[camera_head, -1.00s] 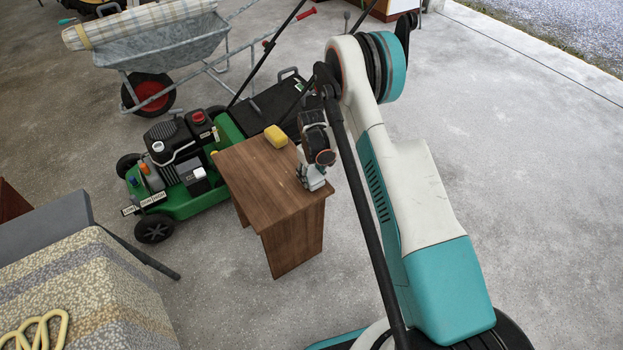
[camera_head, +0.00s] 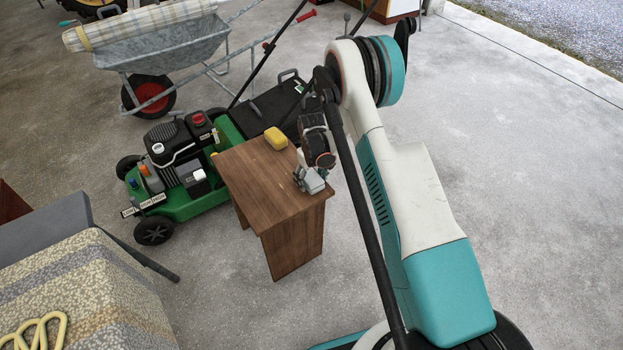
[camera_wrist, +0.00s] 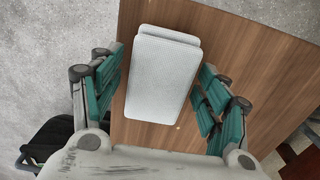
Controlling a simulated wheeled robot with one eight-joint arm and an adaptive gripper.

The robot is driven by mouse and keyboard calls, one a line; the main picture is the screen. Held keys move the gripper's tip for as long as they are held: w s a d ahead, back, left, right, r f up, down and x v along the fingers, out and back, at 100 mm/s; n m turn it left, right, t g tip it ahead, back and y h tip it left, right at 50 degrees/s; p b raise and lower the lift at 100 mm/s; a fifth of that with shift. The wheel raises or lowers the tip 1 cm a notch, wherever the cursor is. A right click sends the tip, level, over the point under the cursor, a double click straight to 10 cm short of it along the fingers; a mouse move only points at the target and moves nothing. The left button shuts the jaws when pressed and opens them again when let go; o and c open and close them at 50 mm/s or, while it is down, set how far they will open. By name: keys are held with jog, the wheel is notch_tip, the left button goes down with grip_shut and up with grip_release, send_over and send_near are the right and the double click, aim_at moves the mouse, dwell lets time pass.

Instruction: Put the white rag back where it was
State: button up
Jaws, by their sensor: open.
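The white rag (camera_wrist: 160,80) is a folded, textured pad, seen in the wrist view on the brown wooden table (camera_wrist: 235,50). My gripper (camera_wrist: 158,92) is open, with one teal-padded finger on each side of the rag and visible gaps between fingers and rag. How far above the tabletop the fingers are, I cannot tell. In the head view my gripper (camera_head: 312,181) is low over the right front part of the table (camera_head: 262,185). The rag cannot be made out clearly there.
A yellow sponge-like block (camera_head: 276,138) lies near the table's back edge. A green lawn mower (camera_head: 180,170) stands left of the table, with a wheelbarrow (camera_head: 165,50) behind it. A cloth-covered surface (camera_head: 85,285) is at lower left. The concrete floor at right is clear.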

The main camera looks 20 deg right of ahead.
notch_tip(320, 180, up, 12)
jog(key=p, duration=0.4)
notch_tip(320, 180, up, 16)
jog(key=r+t, duration=0.1)
jog(key=t, duration=0.1)
send_over(311, 178)
jog(key=s, duration=0.3)
jog(key=s+r+m+t, duration=0.1)
jog(key=s+r+m, duration=0.1)
jog(key=s+r, duration=0.8)
jog(key=s+r+t, duration=0.2)
jog(key=s+r, duration=0.2)
jog(key=s, duration=0.6)
jog(key=s+r+m+t, duration=0.1)
jog(key=s+r, duration=0.3)
jog(key=s, duration=0.6)
jog(key=shift+r+m+t, duration=0.3)
jog(key=shift+t, duration=0.3)
jog(key=shift+s, duration=0.1)
